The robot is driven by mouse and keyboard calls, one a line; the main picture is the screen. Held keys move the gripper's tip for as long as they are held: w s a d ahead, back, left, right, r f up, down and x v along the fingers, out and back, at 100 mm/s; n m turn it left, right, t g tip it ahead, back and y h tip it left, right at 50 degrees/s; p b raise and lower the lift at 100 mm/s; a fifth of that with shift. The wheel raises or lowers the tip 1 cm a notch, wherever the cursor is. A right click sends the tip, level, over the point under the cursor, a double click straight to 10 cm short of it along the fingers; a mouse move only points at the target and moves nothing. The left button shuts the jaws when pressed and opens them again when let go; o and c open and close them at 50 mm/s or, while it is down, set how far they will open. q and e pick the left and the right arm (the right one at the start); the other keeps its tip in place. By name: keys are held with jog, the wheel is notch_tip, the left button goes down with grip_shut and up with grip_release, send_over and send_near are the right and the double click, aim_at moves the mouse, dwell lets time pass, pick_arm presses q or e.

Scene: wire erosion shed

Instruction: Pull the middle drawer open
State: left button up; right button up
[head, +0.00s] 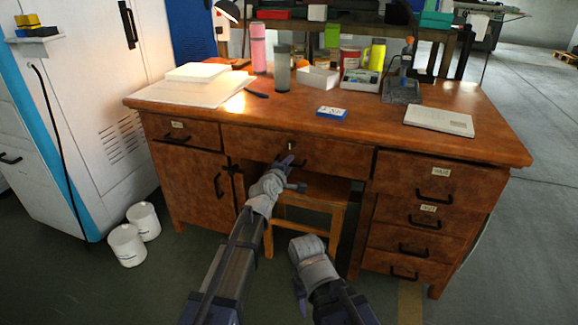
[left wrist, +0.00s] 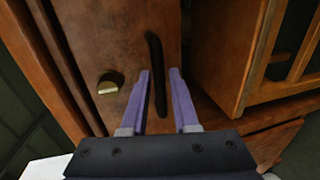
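The wooden desk's middle drawer (head: 340,157) is under the desktop, between the left cabinet and the right drawer stack, and looks closed. Its front (left wrist: 115,45) fills the upper left of the left wrist view, with a brass-coloured lock (left wrist: 108,86) and a black bar handle (left wrist: 156,65). My left gripper (head: 292,163) is at the drawer front and mostly covers the handle in the head view. In the left wrist view its purple fingers (left wrist: 159,73) are apart, with the handle between them and a gap visible. My right arm hangs low before the desk; its finger opening is unclear.
A wooden stool (head: 318,190) stands under the desk, below the drawer. The desktop holds papers, a pink bottle (head: 258,48), a grey cup (head: 282,72) and a blue box (head: 332,113). White buckets (head: 127,245) stand on the floor at left. Open floor lies at right.

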pick_arm(q)
grip_shut()
dwell(1.4)
